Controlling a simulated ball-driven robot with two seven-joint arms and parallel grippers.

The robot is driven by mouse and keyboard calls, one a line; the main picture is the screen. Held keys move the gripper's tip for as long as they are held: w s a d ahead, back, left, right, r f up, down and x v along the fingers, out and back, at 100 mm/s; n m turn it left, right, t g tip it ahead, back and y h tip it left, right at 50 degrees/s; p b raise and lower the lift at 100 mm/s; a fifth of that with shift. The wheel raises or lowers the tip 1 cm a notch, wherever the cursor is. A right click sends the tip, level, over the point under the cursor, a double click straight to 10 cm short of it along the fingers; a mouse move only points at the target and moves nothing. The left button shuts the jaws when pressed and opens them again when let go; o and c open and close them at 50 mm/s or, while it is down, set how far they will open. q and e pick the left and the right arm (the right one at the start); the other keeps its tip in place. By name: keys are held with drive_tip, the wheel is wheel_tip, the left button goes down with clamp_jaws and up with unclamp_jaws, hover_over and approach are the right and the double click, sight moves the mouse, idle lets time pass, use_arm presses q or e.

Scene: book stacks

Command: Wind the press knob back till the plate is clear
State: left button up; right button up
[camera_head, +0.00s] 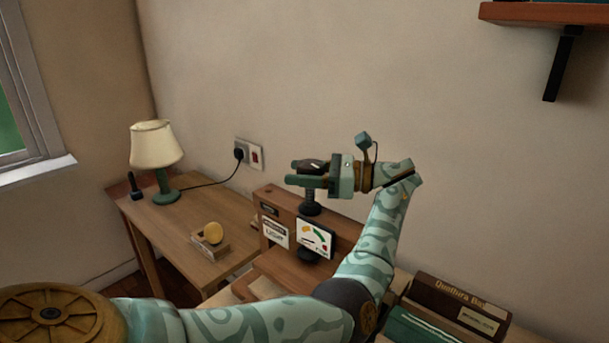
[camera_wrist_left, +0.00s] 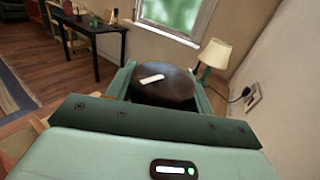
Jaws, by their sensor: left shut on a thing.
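The press (camera_head: 345,232) is a brown wooden frame with a label and a dial gauge (camera_head: 316,238) on its front. A black threaded screw (camera_head: 310,198) rises from its top, and a dark plate (camera_head: 308,255) shows partly below the gauge. The round dark brown press knob (camera_head: 313,164) sits atop the screw; in the left wrist view the knob (camera_wrist_left: 165,92) shows a white mark on its face. My left gripper (camera_head: 297,173) reaches in level from the right and is shut on the knob, one finger on each side. My right gripper is not in view.
A side desk (camera_head: 165,228) holds a lamp (camera_head: 155,150) and a small box with a yellow round thing (camera_head: 213,233). Books (camera_head: 450,305) lie at the lower right. A wall shelf (camera_head: 545,14) juts out at the upper right. The wall is close behind the press.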

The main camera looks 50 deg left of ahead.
use_arm(q)
drive_tip(key=shift+f, duration=0.2)
drive_tip(key=o, duration=1)
drive_tip(key=shift+s+a+r, duration=0.1)
drive_tip(key=shift+a, duration=0.05)
drive_tip(key=b+v, duration=0.8)
drive_tip(key=v, duration=0.4)
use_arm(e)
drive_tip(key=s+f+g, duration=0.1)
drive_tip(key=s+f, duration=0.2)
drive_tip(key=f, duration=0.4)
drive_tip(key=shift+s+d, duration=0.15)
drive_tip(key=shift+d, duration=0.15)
use_arm(q)
drive_tip(key=shift+c, duration=0.2)
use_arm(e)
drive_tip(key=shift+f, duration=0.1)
